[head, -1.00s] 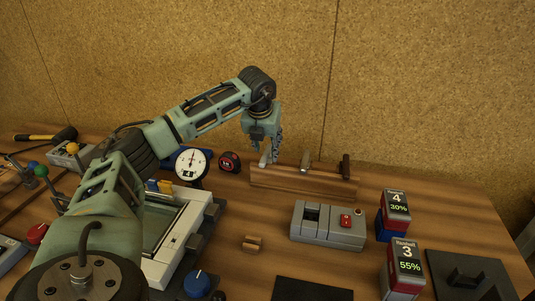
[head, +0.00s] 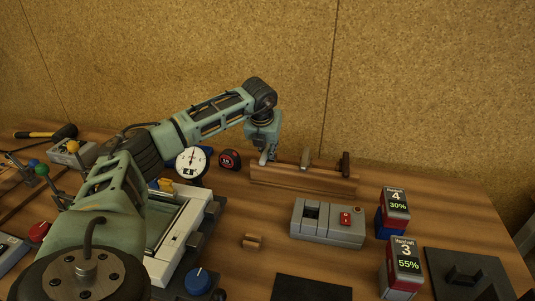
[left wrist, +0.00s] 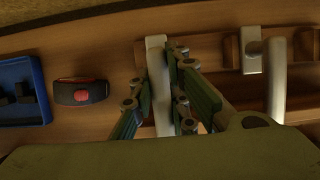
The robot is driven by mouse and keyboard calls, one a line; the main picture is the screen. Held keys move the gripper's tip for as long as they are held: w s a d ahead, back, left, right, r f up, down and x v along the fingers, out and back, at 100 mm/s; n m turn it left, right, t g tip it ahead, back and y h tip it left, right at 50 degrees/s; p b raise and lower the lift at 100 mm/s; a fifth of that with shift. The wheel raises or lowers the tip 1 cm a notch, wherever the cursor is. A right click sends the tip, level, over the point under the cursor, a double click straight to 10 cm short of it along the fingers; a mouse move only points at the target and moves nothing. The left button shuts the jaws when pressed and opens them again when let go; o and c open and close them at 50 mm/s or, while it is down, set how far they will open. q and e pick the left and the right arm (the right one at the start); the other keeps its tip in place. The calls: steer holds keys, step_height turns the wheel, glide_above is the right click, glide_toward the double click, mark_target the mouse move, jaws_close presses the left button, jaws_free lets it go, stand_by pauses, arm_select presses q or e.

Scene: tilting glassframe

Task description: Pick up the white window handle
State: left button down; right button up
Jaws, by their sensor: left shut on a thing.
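The white window handle (head: 263,158) stands at the left end of a wooden rack (head: 300,180) at the back of the table. In the left wrist view the handle (left wrist: 158,85) is a long pale bar between my fingers. My left gripper (head: 270,150) points down over the rack's left end. In the left wrist view my left gripper (left wrist: 160,100) is shut on the handle, with a finger on each side. The fingers hide part of the handle. My right gripper is in neither view.
A grey metal handle (left wrist: 275,75) and a dark handle (head: 346,166) stand in the same rack to the right. A tape measure (head: 229,159) and a dial gauge (head: 191,160) are left of it. A grey switch box (head: 328,223) stands in front.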

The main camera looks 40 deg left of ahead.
arm_select(q)
steer(key=shift+r, duration=0.1)
steer(key=shift+r, duration=0.55)
steer(key=r, duration=0.1)
steer(key=d+r+b, duration=0.1)
steer(key=r, duration=0.1)
steer(key=shift+w+d+r, duration=0.15)
steer(key=shift+w+r, duration=0.05)
steer(key=w+d+r+p, duration=0.2)
steer(key=d+r, duration=0.8)
steer(key=r, duration=0.1)
steer(key=shift+w, duration=0.2)
steer(key=shift+f, duration=0.1)
